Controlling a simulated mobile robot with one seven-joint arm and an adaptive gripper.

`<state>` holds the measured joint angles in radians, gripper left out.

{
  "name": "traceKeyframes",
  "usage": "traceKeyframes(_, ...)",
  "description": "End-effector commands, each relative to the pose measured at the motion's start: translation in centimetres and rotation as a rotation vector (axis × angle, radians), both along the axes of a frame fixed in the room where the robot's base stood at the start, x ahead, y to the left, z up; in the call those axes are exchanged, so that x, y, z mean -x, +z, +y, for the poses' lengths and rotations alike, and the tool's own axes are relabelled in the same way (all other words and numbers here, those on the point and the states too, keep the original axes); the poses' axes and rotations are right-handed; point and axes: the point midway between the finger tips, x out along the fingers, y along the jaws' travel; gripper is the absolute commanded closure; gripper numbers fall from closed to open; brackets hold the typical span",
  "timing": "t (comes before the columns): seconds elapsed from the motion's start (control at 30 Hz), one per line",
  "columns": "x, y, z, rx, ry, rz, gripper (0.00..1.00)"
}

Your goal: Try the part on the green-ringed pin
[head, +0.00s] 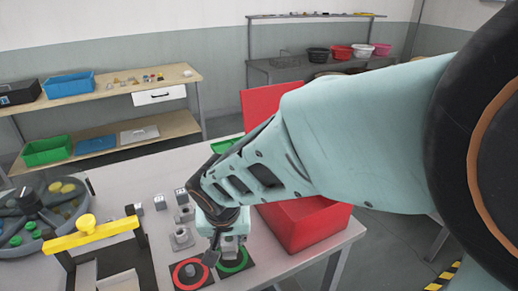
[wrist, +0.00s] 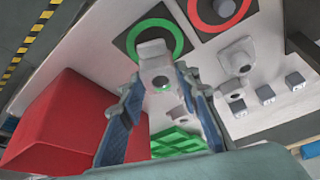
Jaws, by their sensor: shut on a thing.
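My gripper (head: 224,240) is shut on a light grey metal part (wrist: 154,68). The part shows between the two fingers in the wrist view, with a dark round hole facing the camera. In the head view the part (head: 231,246) is low over the dark plate with the green ring (head: 236,267). In the wrist view the part's far end overlaps the near inside of the green ring (wrist: 178,37). The pin inside that ring is hidden, so I cannot tell whether the part is around it or above it.
A red-ringed plate (head: 176,277) lies just left of the green one. Grey flanged parts (head: 181,239) and small grey blocks (head: 160,202) stand behind it. A red bin (head: 318,228) is close on the right. A yellow-handled frame (head: 93,236) and a round tank (head: 45,215) are left.

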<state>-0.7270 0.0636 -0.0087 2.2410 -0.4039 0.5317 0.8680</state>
Motion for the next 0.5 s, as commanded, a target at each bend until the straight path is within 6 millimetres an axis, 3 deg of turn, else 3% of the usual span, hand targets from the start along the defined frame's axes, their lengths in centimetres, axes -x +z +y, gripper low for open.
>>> traceKeyframes(0.27,0.0,0.2,0.0,-0.001,-0.001,-0.001,0.98)
traceKeyframes(0.5,-0.1,2.4,0.0,-0.002,-0.002,-0.002,0.98)
